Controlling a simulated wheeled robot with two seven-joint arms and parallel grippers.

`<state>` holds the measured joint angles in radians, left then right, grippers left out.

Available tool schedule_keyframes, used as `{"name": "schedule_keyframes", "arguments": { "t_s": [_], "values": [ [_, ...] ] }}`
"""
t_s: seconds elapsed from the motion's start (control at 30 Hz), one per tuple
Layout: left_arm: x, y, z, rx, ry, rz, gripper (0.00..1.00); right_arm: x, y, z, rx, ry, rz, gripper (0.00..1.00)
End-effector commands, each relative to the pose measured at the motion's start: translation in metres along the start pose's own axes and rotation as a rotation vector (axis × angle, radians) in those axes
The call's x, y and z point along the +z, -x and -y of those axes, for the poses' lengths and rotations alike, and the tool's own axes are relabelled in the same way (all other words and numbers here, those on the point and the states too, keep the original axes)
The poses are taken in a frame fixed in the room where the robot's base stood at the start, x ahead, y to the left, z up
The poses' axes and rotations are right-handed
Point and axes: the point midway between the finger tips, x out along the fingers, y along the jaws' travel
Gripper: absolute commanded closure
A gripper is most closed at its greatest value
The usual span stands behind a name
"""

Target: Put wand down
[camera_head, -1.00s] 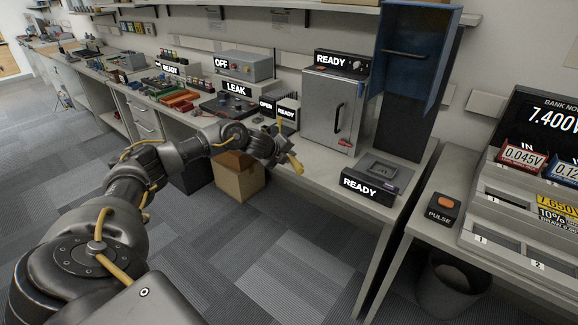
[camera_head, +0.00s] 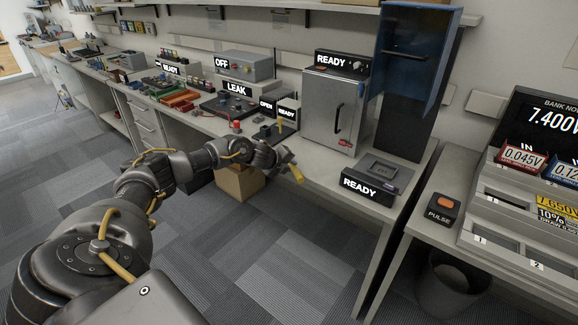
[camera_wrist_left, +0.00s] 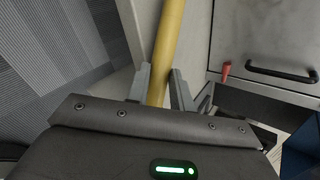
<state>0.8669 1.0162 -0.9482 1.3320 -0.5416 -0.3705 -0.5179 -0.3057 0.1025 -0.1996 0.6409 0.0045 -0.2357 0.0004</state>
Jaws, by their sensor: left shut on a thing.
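My left gripper (camera_head: 284,154) is shut on the yellow wand (camera_head: 295,173), just over the front part of the bench, near the grey cabinet marked READY. The wand's lower end points down towards the bench's front edge. In the left wrist view the wand (camera_wrist_left: 168,45) runs up and out of the picture from between the two fingers of my left gripper (camera_wrist_left: 160,90). I cannot tell whether the wand touches the bench. My right gripper is not in view.
The grey cabinet (camera_head: 322,112) stands behind my left gripper. A low black device marked READY (camera_head: 368,186) sits to the right on the bench. Small parts and bins (camera_head: 180,98) crowd the bench to the left. A cardboard box (camera_head: 238,183) is on the floor below.

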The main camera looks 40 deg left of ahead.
Motion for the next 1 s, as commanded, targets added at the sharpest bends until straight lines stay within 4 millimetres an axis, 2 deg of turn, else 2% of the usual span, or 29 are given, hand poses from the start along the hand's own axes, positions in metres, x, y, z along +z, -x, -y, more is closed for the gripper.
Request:
{"name": "schedule_keyframes", "arguments": {
  "t_s": [0.2,0.23,0.37,0.63,0.77,0.87,1.0],
  "values": [
    [-0.002,-0.005,-0.006,0.000,0.001,0.000,1.00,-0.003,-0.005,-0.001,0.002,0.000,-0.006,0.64],
    [-0.002,-0.004,-0.005,0.000,0.000,0.000,0.73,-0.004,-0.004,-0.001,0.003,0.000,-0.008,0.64],
    [-0.002,-0.004,-0.005,0.000,0.000,0.000,0.56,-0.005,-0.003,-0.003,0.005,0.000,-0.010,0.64],
    [-0.002,-0.004,-0.004,0.000,0.000,0.000,0.56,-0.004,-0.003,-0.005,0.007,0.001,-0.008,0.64],
    [0.002,0.003,0.003,-0.001,-0.001,0.000,0.56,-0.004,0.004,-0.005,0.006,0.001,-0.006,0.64],
    [0.002,0.015,0.001,0.000,-0.002,0.000,0.56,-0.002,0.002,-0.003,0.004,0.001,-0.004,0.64],
    [0.002,0.044,0.001,0.001,-0.004,0.001,0.56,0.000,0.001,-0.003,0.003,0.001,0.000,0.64]
  ]
}}
